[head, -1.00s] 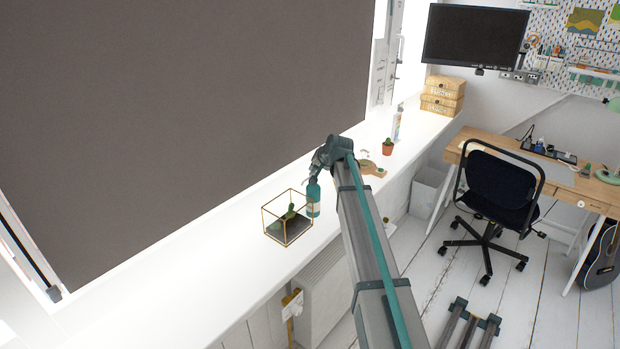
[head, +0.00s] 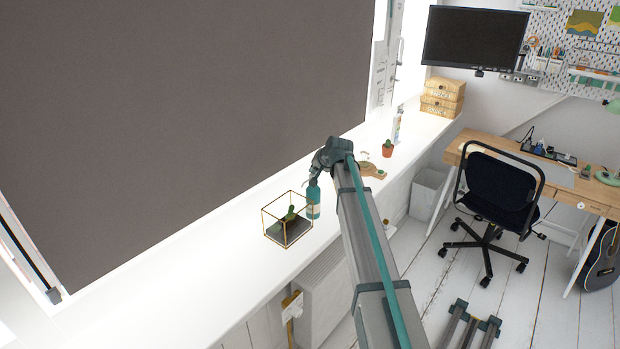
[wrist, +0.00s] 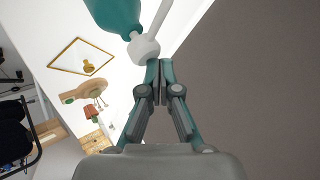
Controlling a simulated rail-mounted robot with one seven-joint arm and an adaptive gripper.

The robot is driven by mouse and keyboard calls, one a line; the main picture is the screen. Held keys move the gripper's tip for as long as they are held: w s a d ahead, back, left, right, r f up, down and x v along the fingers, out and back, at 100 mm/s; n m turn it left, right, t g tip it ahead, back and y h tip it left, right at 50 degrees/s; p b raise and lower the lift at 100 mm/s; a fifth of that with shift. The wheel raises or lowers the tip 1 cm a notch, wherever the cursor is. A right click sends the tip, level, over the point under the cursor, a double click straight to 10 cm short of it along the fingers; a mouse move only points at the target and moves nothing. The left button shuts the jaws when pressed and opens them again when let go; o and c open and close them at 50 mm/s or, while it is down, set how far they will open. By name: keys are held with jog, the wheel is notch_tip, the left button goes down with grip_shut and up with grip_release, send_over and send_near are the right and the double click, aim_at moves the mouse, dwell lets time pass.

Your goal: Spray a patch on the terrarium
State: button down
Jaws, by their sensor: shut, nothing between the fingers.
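The terrarium (head: 287,237), a gold-edged glass box with a small green plant on a dark base, stands on the white sill. A teal spray bottle (head: 313,204) with a pale label stands close to its right, upright as far as I can tell. My gripper (head: 317,174) is at the bottle's top. In the wrist view, the bottle (wrist: 114,13) and its white spray head (wrist: 144,48) are at the top of the picture. My gripper's fingers (wrist: 160,68) are shut together, with nothing between them, right by the spray head. Whether they touch it I cannot tell.
A wooden board (head: 371,170), a potted cactus (head: 388,149), a spray can (head: 397,126) and boxes (head: 442,98) stand further along the sill. A gold-edged square (wrist: 80,57) lies near the bottle. The sill left of the terrarium is clear. A dark blind (head: 190,90) borders it.

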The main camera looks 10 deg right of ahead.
dwell(0.3)
jog(key=shift+f+b, duration=0.3)
jog(key=shift+f, duration=0.15)
jog(key=shift+r, duration=0.5)
dwell(0.3)
jog(key=shift+r+p, duration=1.35)
jog(key=shift+r, duration=1.6)
